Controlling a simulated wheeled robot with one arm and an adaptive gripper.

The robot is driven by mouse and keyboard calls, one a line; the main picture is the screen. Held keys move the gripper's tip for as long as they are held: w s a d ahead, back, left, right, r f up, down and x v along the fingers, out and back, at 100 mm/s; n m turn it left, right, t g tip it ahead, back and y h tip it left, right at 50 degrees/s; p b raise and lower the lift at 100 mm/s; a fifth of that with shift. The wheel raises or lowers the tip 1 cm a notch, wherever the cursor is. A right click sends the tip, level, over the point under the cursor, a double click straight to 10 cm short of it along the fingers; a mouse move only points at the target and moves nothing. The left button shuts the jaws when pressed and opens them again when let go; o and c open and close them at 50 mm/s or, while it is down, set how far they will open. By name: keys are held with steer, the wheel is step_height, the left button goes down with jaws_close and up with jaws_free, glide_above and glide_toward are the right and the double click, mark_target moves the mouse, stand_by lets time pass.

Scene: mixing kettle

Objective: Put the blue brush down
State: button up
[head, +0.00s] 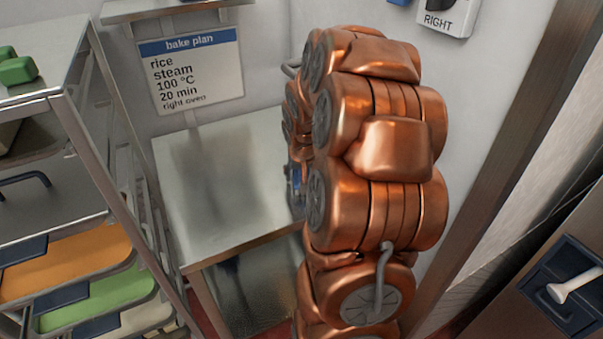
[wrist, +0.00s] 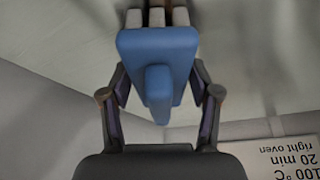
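The blue brush (wrist: 157,58) fills the upper middle of the wrist view, with its blue block and stub toward me and pale bristles pointing away. My gripper (wrist: 159,82) has a finger on each side of the block and is shut on it. In the head view my copper-coloured arm hides most of the gripper. Only a small blue patch of the brush (head: 297,178) shows at the arm's left edge, over the right side of the steel table (head: 220,185). I cannot tell whether the bristles touch anything.
The visible tabletop is bare. A rack (head: 66,112) with trays stands at the left, with a green object (head: 17,70) on top. A bake plan sign (head: 191,70) hangs on the wall behind the table, below a wall shelf (head: 165,9). A dark panel with a white handle (head: 578,284) is at lower right.

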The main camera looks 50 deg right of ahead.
steer(key=shift+o, duration=0.9)
steer(key=shift+r, duration=0.1)
steer(key=shift+r, duration=0.15)
steer(key=b+v, duration=0.2)
steer(key=v, duration=1)
steer(key=s+a+f+n+g+y, duration=0.1)
steer(key=s+a+n, duration=0.15)
steer(key=a, duration=0.65)
steer(key=s+a+f+n+g+y, duration=0.1)
steer(key=s+a+f+n, duration=0.15)
steer(key=a, duration=0.55)
steer(key=s+a+f+n+g+y, duration=0.1)
steer(key=s+a+f+n+g, duration=0.1)
steer(key=s+a, duration=1)
steer(key=s+n+g, duration=0.1)
steer(key=s, duration=0.2)
steer(key=shift+s+a+f, duration=0.15)
steer(key=shift+a+f, duration=0.05)
steer(key=shift+f, duration=0.2)
